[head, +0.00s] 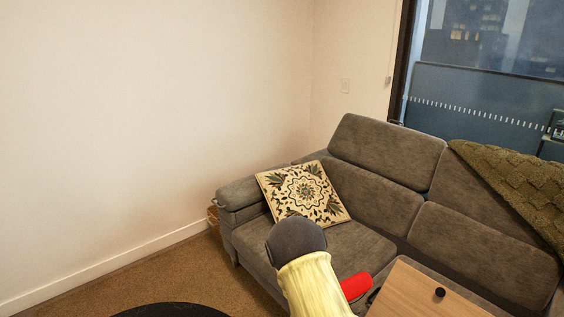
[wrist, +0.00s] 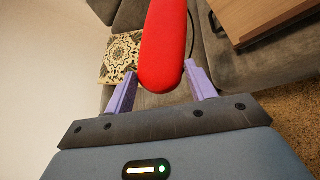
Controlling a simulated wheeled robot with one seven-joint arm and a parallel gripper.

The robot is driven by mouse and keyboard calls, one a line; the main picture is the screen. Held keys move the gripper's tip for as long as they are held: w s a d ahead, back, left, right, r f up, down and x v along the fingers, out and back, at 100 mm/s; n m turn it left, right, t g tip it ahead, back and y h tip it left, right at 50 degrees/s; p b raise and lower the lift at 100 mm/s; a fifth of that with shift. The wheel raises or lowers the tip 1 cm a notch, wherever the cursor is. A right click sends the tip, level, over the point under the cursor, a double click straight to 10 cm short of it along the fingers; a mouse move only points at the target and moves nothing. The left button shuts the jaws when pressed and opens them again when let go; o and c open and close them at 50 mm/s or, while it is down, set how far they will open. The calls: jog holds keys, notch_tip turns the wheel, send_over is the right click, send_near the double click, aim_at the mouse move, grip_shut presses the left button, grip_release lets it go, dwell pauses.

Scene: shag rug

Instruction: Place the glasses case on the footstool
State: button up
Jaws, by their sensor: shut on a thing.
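A red, rounded, elongated glasses case (wrist: 164,45) is held between the two purple fingers of my gripper (wrist: 160,70) in the wrist view. Its far end runs out of the top of that view. In the head view, part of the red case (head: 355,286) shows just right of my pale yellow arm link, above the sofa front. My gripper's fingers are hidden behind my arm in the head view. I cannot make out a footstool in either view.
A grey sofa (head: 345,245) with a patterned cushion (head: 303,192) and an olive throw (head: 520,182) stands ahead. Carpet shows at left.

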jog(key=s+r+m+g+h+p, duration=0.2)
jog(key=s+r+m+p, duration=0.1)
jog(key=r+p, duration=0.5)
jog(key=s+r+m+g+h+p, duration=0.2)
jog(key=r+p, duration=0.6)
jog(key=p, duration=0.5)
jog(key=shift+s+a+m+h+p, duration=0.15)
jog(key=shift+s+m+h+p, duration=0.25)
jog(key=shift+s+h, duration=0.5)
jog(key=shift+s, duration=0.2)
notch_tip(320, 180, down, 9)
jog(key=n+t+y, duration=0.5)
jog(key=n+y, duration=0.5)
jog(key=y, duration=0.2)
jog(key=shift+w+t, duration=0.25)
jog(key=shift+t, duration=0.05)
